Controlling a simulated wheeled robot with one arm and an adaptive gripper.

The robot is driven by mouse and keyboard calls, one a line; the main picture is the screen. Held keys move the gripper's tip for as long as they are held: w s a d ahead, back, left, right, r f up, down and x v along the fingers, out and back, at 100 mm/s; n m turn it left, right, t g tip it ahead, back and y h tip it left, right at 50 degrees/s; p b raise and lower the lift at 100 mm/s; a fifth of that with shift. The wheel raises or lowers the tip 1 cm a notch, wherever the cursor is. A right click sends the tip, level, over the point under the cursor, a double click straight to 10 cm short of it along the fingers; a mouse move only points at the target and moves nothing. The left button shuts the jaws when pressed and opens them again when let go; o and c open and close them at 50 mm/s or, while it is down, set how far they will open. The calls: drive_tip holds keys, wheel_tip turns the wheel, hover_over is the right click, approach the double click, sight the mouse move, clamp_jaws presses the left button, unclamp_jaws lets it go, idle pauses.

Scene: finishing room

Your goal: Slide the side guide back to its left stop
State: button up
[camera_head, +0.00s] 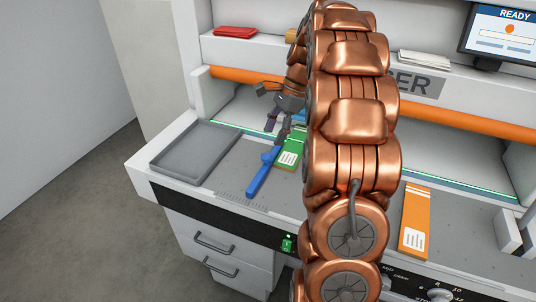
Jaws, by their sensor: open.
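The side guide (260,179) is a blue bar lying on the grey bed of the machine, left of my arm, running from the front towards the back. It has a small raised blue part near its far end. My gripper (277,127) is open, with its fingers pointing down near the far end of the guide. I cannot tell whether a finger touches it. A printed scale (241,201) lies on the bed by the guide's near end. No left stop can be made out clearly.
A green booklet (291,150) lies right beside the guide, partly hidden by my copper arm. A grey tray (194,150) stands to the left. An orange booklet (414,221) lies to the right. An orange bar (240,75) spans the machine behind. Bare bed shows between tray and guide.

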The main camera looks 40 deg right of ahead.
sight(267, 155)
drive_tip(key=shift+m, duration=0.3)
drive_tip(key=shift+w+d+p+x, duration=0.1)
drive_tip(key=shift+d+p+x, duration=0.15)
drive_tip(key=shift+x, duration=1.05)
drive_tip(key=shift+w+d+p+x, duration=0.1)
drive_tip(key=shift+p+x, duration=0.25)
drive_tip(key=shift+x, duration=0.9)
drive_tip(key=shift+d+p+x, duration=0.2)
drive_tip(key=shift+p+x, duration=0.1)
drive_tip(key=shift+x, duration=1)
drive_tip(key=shift+f, duration=0.2)
clamp_jaws()
